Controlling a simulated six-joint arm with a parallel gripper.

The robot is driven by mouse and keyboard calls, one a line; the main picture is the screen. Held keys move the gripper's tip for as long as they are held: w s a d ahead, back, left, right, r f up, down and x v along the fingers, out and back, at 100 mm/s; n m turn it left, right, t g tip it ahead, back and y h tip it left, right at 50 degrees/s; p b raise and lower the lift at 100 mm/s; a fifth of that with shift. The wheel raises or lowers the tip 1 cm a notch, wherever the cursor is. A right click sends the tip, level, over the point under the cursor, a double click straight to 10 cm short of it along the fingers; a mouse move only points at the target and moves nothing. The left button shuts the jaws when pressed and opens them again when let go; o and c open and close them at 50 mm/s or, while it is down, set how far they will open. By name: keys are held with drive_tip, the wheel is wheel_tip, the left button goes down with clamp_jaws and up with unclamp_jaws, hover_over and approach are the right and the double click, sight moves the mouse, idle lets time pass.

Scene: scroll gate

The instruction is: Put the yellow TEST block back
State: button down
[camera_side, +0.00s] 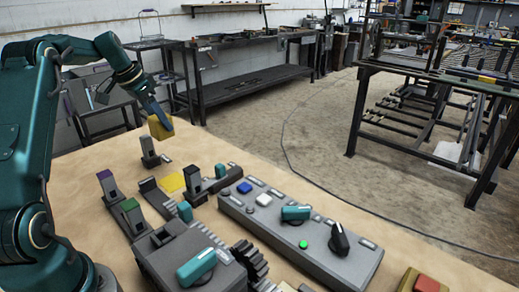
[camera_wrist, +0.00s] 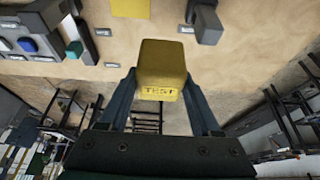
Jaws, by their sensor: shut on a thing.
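The yellow TEST block (camera_wrist: 162,70) is held between the two fingers of my gripper (camera_wrist: 163,97) in the wrist view, its TEST lettering toward the camera. In the side view the block (camera_side: 160,127) is in the air above the far left part of the table, and my gripper (camera_side: 153,108) is shut on it from above. A flat yellow patch (camera_side: 171,183) lies on the table, nearer the camera than the block. It also shows at the top of the wrist view (camera_wrist: 130,8). The block's underside is hidden.
A dark post (camera_side: 149,150) stands just below the block. Posts with purple (camera_side: 106,183) and green (camera_side: 132,215) tops stand to the left. A grey control panel (camera_side: 300,232) with buttons, a teal handle and a black knob lies to the right. A red button box (camera_side: 424,284) is at the front.

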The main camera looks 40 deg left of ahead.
drive_tip(key=w+d+f, duration=0.2)
drive_tip(key=w, duration=0.1)
drive_tip(key=w+d+f, duration=0.2)
drive_tip(key=w, duration=0.1)
drive_tip(key=w+d+f, duration=0.2)
drive_tip(key=w, duration=0.1)
drive_tip(key=shift+f, duration=2.25)
drive_tip(key=shift+f, duration=0.15)
drive_tip(key=shift+c, duration=0.4)
unclamp_jaws()
